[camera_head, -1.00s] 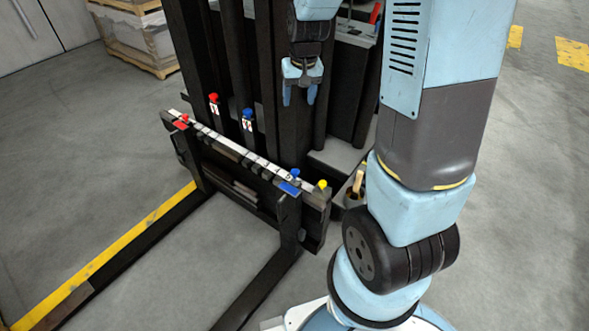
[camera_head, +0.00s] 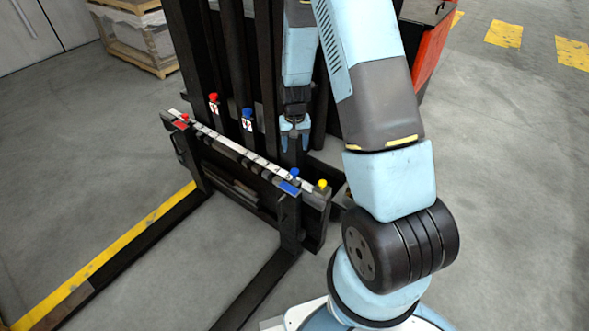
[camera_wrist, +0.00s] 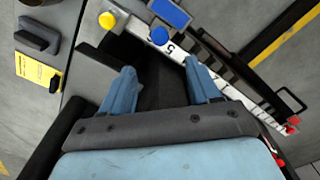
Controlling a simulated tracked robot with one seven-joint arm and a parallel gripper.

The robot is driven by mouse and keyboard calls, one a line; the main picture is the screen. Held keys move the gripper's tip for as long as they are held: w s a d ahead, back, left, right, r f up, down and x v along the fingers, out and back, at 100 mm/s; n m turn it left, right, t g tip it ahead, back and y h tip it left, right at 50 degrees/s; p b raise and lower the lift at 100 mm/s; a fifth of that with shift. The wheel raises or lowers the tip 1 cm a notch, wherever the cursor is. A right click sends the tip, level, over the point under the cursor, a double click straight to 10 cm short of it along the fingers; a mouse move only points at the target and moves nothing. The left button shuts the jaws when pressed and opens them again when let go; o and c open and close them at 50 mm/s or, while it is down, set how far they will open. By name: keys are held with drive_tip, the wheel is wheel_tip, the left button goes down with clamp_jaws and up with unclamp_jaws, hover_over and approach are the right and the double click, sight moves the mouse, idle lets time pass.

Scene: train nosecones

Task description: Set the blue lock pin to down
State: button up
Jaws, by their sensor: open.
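The blue lock pin (camera_head: 294,172) has a round blue knob and stands at the right end of the numbered carriage bar (camera_head: 232,148), by a blue plate (camera_head: 288,188). In the wrist view the blue pin (camera_wrist: 159,36) shows just beyond my fingertips, beside the blue plate (camera_wrist: 170,12) and the number 5. My gripper (camera_wrist: 160,66) is open and empty, with the pin about in line with the gap between its fingers. I cannot tell the pin's height setting.
A yellow knob (camera_head: 322,184) sits close right of the blue pin. A red pin (camera_head: 183,118) is at the bar's far left. Red (camera_head: 213,98) and blue (camera_head: 247,113) knobs stand behind the bar before the dark mast. Two forks extend forward.

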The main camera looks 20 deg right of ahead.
sight(295, 171)
wheel_tip(295, 171, down, 13)
drive_tip(key=shift+r, duration=0.2)
idle(0.4)
clamp_jaws()
idle(0.5)
